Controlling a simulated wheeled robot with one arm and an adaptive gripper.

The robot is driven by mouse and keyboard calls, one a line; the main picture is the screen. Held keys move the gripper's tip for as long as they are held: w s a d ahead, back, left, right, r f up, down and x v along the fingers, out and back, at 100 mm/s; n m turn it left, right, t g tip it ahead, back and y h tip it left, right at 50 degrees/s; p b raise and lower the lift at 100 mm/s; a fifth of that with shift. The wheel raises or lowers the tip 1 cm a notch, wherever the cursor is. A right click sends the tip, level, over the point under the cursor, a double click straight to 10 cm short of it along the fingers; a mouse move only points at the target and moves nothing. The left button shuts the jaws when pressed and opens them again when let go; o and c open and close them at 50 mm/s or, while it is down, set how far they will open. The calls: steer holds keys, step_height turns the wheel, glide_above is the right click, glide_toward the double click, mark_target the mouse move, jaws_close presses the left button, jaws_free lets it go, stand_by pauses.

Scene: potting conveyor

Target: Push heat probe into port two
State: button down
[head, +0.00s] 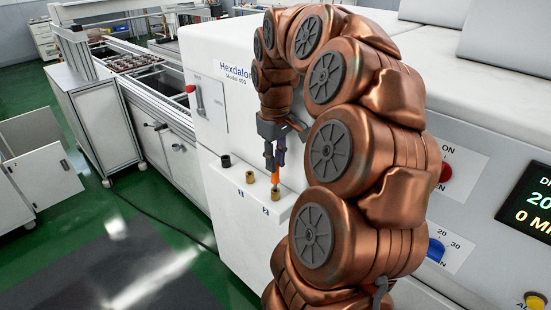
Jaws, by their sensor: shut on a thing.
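My gripper (274,160) points down over a white ledge (233,185) on the front of the white machine. It is shut on the heat probe (275,177), which has an orange body and is held upright. The probe's lower end is right over or at the mouth of the rightmost brass port (276,195); I cannot tell whether it is inside. Another brass port (249,177) is to its left, with a dark fitting (226,161) farther left. Small blue marks on the ledge front are too small to read surely.
The white machine (210,120) stands close behind the ledge, with a red-knobbed switch on it. A control panel with a red button (445,172) and a display (530,208) is at right. A conveyor (150,85) runs at left. The green floor (150,220) there is mostly open.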

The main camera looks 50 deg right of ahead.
steer(key=shift+f+b, duration=1)
steer(key=shift+f, duration=0.45)
steer(key=c, duration=1)
jaws_free()
steer(key=shift+o, duration=0.2)
steer(key=shift+r, duration=0.15)
step_height(320, 180, up, 12)
stand_by(0.4)
